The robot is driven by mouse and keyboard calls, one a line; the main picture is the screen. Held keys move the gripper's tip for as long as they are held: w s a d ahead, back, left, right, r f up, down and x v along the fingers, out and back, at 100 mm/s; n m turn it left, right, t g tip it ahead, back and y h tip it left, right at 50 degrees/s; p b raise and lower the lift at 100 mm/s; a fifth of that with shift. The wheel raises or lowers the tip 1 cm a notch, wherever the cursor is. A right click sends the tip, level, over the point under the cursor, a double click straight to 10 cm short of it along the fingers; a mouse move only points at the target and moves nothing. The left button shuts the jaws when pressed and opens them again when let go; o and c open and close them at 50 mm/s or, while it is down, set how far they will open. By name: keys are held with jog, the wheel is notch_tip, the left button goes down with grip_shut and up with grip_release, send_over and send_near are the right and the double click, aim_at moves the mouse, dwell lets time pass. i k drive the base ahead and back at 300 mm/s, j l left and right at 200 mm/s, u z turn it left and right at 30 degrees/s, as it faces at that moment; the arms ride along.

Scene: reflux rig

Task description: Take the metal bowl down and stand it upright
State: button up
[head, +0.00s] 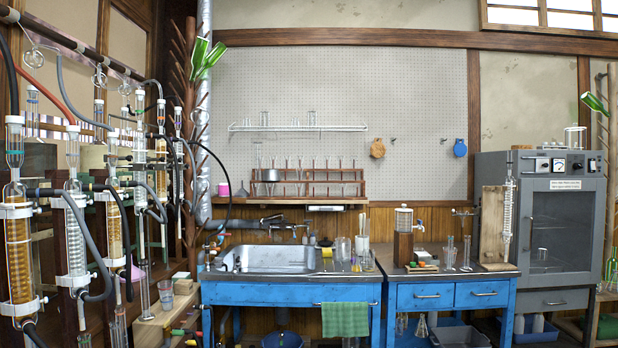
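A small grey metal vessel (271,175), which looks like the metal bowl, is at the left end of the wooden peg rack (318,189) on the wall above the sink. It is too small to tell whether it hangs on a peg or rests on the rack, or which way its opening faces. My gripper is not in view.
Below the rack is a sink (268,262) in a blue bench with a green towel (345,319). Glassware stands at its right. A second blue bench (447,296) and grey oven (553,225) are farther right. Glass condensers (75,235) crowd the left.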

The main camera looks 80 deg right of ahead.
aim_at(269, 175)
jog(key=z, duration=2.1)
jog(key=i+l+u, duration=0.15)
jog(key=i, duration=0.4)
